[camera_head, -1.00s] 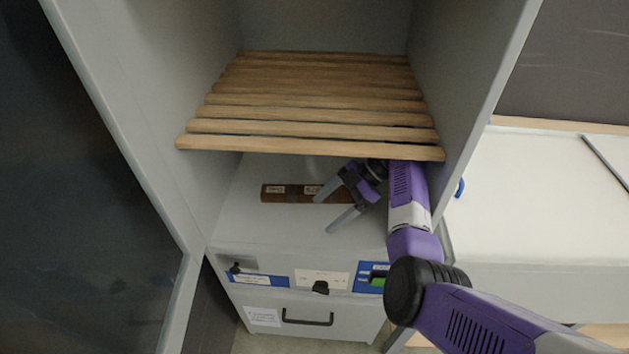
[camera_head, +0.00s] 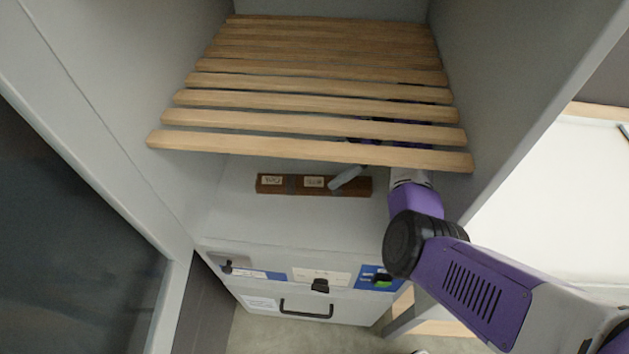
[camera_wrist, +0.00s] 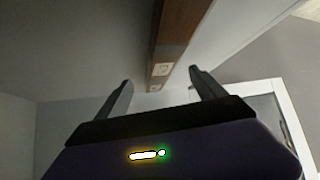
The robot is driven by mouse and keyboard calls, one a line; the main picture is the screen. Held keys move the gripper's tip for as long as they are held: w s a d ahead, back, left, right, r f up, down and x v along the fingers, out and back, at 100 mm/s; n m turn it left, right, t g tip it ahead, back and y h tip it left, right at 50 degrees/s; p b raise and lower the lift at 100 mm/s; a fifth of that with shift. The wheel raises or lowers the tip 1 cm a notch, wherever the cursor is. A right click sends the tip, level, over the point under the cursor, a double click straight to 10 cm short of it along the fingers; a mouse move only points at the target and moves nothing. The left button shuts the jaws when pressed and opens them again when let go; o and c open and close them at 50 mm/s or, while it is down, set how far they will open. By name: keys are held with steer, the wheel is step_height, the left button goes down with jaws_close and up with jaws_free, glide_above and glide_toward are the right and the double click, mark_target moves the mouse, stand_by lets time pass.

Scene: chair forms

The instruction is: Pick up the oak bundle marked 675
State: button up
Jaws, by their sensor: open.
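A dark brown wooden bundle (camera_head: 333,186) with pale labels and a dark band lies on the cabinet floor below the slatted shelf in the head view. Its label numbers are too small to read. My gripper (camera_head: 345,177) is partly hidden under the slats, with one grey finger crossing in front of the bundle. In the wrist view, my gripper (camera_wrist: 160,88) is open. The brown bundle (camera_wrist: 176,45) with its pale label lies beyond the fingertips, in line with the gap between them. I see nothing held between the fingers.
A slatted wooden shelf (camera_head: 310,122) lies above my forearm. Grey cabinet walls (camera_head: 520,90) stand on both sides. Below the floor edge are a control panel with knobs and a drawer with a black handle (camera_head: 306,309). A white surface lies at the right.

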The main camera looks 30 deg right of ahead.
mark_target(314, 180)
steer(key=shift+b+x, duration=0.3)
steer(key=shift+x, duration=0.65)
steer(key=shift+p+x, duration=0.35)
steer(key=shift+x, duration=2)
jaws_close()
